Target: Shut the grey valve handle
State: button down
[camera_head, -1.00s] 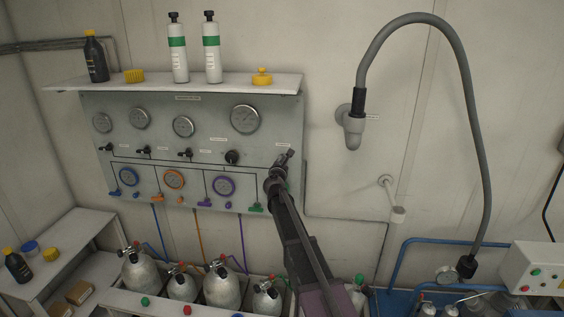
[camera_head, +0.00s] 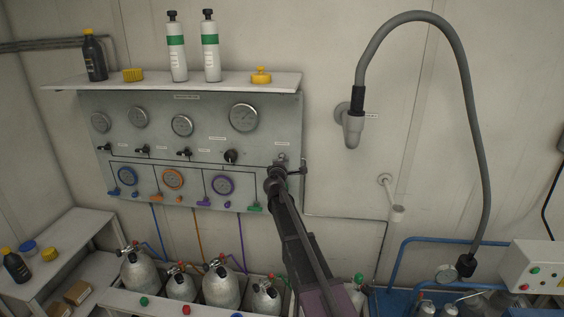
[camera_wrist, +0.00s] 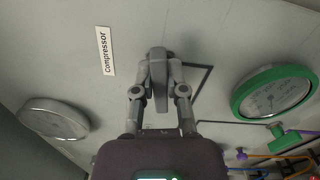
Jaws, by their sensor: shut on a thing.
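The grey valve handle (camera_wrist: 159,82) is in the middle of the wrist view, against the panel beside the "Compressor" label (camera_wrist: 105,51). My gripper (camera_wrist: 160,72) is shut on it, with one finger on each side. In the head view my gripper (camera_head: 285,170) is at the right end of the grey panel (camera_head: 270,140), and my arm hides most of the handle there.
Above the panel a shelf (camera_head: 170,84) carries bottles and yellow items. Round gauges (camera_head: 244,117) and black knobs (camera_head: 231,157) are left of my gripper. A green gauge (camera_wrist: 273,92) is close on the right in the wrist view. Cylinders (camera_head: 221,287) stand below.

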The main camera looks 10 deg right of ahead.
jog(key=shift+m, duration=1.2)
jog(key=c, duration=0.7)
grip_release()
jog(key=shift+v, duration=6)
